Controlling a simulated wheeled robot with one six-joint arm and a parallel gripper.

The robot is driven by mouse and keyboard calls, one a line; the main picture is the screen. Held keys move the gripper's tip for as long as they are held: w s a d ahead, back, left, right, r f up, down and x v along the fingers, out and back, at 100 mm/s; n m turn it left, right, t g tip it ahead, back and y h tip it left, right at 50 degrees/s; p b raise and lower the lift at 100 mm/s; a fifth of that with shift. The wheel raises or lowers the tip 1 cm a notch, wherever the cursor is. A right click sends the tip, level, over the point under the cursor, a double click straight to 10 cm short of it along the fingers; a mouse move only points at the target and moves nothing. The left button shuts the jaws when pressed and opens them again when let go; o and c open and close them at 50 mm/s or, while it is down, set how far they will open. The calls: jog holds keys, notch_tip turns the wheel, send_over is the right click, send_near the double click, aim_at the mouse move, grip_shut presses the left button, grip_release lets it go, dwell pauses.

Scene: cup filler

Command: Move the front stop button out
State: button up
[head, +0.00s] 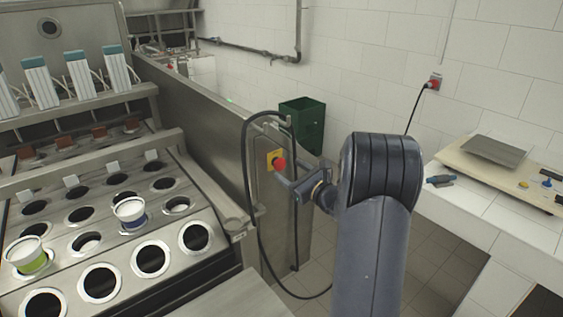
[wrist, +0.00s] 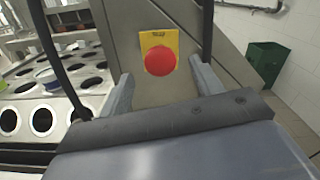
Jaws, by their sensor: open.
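The front stop button (head: 280,163) is a red round knob on a yellow plate, fixed to the grey side panel of the cup filler. In the wrist view the red button (wrist: 160,61) sits just beyond my gripper, between the lines of its two fingers. My gripper (head: 287,178) is at the panel in the head view, close to the button. In the wrist view my gripper (wrist: 160,85) is open, with one finger on each side and nothing between them. I cannot tell whether the fingers reach around the button or how far it is pressed in.
A black cable (head: 250,190) loops down the panel beside the button and my gripper. The filler's plate with round holes (head: 100,282) and two cups lies left. A green bin (head: 303,125) stands behind. A tiled counter (head: 470,215) is at the right.

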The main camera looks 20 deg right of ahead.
aim_at(282, 165)
jog(key=p+x, duration=0.1)
jog(key=x, duration=0.4)
